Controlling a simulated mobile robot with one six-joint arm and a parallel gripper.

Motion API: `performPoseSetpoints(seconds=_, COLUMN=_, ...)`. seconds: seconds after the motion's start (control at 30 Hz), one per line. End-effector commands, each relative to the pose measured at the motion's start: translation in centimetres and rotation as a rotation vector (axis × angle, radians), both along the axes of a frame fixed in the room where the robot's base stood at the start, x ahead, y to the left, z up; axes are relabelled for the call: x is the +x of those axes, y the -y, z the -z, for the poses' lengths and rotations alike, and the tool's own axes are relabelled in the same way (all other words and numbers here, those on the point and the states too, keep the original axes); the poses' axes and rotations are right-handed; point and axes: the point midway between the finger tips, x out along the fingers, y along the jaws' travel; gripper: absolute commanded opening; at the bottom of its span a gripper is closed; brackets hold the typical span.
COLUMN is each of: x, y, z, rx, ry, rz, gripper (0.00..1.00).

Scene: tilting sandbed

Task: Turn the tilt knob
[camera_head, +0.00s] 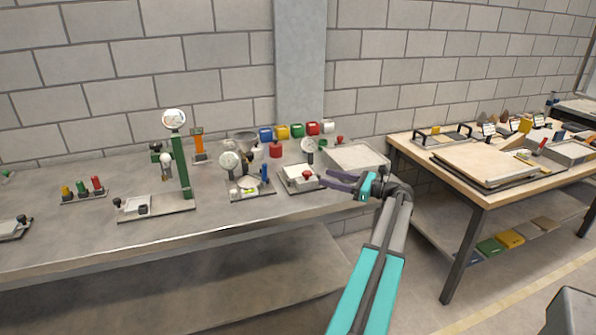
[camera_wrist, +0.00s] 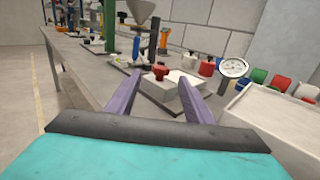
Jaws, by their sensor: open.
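A red knob (camera_head: 307,175) sits at the front of a small bench device with a pale tray (camera_head: 293,171). My gripper (camera_head: 325,179) is open and empty, just right of the knob in the head view. In the wrist view its purple fingers (camera_wrist: 158,84) stand apart on either side of the knob, with no contact visible.
A round gauge (camera_head: 308,145) stands behind the device. Several coloured containers (camera_head: 297,130) line the wall. A wooden table (camera_head: 487,172) stands at right.

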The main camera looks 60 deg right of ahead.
Motion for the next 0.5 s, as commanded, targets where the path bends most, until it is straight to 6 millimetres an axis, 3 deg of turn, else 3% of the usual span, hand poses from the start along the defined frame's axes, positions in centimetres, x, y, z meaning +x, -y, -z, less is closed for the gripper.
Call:
performPoseSetpoints(seconds=0.27, x=0.4, y=0.3, z=-0.1, rx=0.0, ry=0.0, rz=0.008, gripper=0.48)
performPoseSetpoints(seconds=0.5, x=2.9, y=0.0, z=-0.1, rx=0.0, ry=0.0, rz=0.008, gripper=0.48)
